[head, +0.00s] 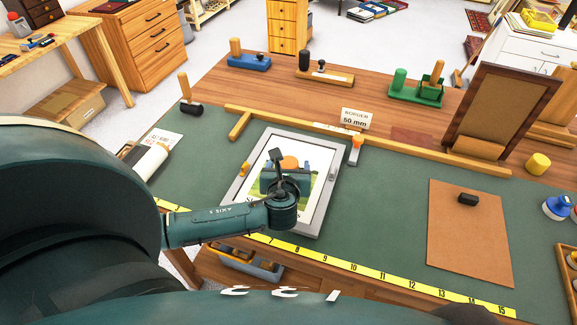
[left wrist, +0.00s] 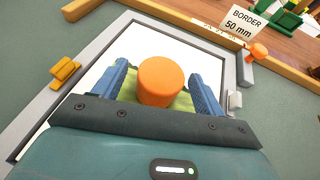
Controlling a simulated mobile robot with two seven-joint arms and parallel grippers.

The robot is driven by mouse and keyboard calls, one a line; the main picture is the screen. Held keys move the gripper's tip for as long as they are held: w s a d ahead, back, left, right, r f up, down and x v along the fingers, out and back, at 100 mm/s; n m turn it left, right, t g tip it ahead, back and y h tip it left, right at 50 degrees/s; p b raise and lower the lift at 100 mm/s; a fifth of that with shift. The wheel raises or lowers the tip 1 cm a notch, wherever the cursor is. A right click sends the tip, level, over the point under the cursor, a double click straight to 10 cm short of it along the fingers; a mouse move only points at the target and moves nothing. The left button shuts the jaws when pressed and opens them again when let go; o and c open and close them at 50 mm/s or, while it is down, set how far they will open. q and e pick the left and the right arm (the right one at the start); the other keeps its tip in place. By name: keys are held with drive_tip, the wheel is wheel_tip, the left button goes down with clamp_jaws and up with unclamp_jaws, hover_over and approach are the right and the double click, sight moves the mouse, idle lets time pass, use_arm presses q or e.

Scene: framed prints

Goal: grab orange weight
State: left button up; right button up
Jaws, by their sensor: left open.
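The orange weight (head: 289,163) is a short cylinder on the print inside the grey frame (head: 312,222). In the left wrist view the orange weight (left wrist: 160,80) stands between the two blue fingers of my left gripper (left wrist: 160,92). The fingers are apart, with a gap showing on each side of the weight. In the head view my left gripper (head: 287,180) is over the frame and hides part of the weight and print. My right gripper does not show clearly.
A wooden rail (head: 270,116) runs behind the frame, with a "BORDER 50 mm" card (head: 356,118). A yellow tape measure (head: 370,272) lies along the front edge. A brown board (head: 470,235) with a black block lies right. The green mat between is clear.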

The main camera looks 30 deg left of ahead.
use_arm(q)
drive_tip(key=shift+w+a+f, duration=0.2)
drive_tip(key=shift+w, duration=0.15)
drive_tip(key=c, duration=1.5)
drive_tip(key=shift+r, duration=0.2)
